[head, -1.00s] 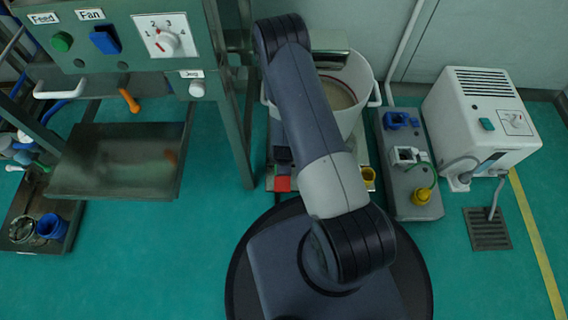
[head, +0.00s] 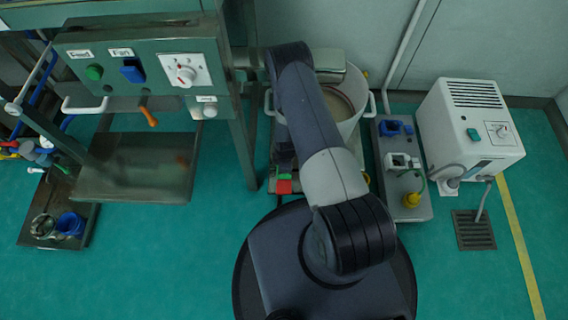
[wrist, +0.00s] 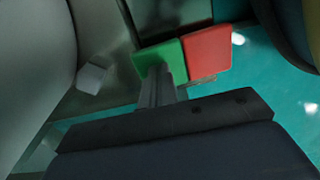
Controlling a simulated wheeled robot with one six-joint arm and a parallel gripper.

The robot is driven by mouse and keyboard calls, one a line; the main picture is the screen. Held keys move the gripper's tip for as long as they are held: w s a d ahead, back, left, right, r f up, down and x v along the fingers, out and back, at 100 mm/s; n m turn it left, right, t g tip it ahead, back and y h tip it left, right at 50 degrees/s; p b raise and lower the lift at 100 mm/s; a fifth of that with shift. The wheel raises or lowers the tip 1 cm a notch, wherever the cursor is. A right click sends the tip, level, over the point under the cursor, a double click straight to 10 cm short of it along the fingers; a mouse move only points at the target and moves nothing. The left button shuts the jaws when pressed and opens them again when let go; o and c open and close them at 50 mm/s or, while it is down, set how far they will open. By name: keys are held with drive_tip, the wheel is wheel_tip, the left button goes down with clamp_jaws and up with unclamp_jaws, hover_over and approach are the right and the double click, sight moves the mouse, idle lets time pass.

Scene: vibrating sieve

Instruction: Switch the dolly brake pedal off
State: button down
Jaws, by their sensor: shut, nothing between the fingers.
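The dolly brake pedal shows as a red pad (head: 284,187) beside a green pad (head: 285,176) at the front left of the dolly under the white bucket (head: 350,118). In the wrist view the green pad (wrist: 158,58) and the red pad (wrist: 208,50) lie side by side. My gripper (wrist: 161,72) is shut and empty, with its tips over the near part of the green pad. I cannot tell whether they touch it. In the head view my arm hides much of the bucket and dolly, and the gripper (head: 283,157) is a dark shape just behind the pads.
A control panel (head: 140,75) with a green button, blue switch and dial stands at the left above a metal tray (head: 135,180). A grey pump unit (head: 405,208) and a white box (head: 470,130) stand at the right. The teal floor in front is mostly clear.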

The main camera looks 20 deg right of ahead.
drive_tip(key=shift+w+d+f+b, duration=0.25)
drive_tip(key=shift+f+b, duration=0.15)
drive_tip(key=shift+b, duration=0.45)
drive_tip(key=shift+w+f+b, duration=0.1)
drive_tip(key=shift+f+b, duration=0.05)
drive_tip(key=shift+b, duration=0.2)
drive_tip(key=shift+r, duration=0.2)
drive_tip(key=shift+a+r, duration=0.1)
drive_tip(key=shift+s+a+r+p, duration=0.15)
drive_tip(key=shift+s+r+p, duration=0.1)
drive_tip(key=shift+s+p, duration=0.35)
drive_tip(key=shift+s, duration=0.1)
drive_tip(key=w+r+p, duration=0.3)
drive_tip(key=r, duration=1)
drive_tip(key=shift+d+r, duration=0.3)
drive_tip(key=shift+d, duration=0.15)
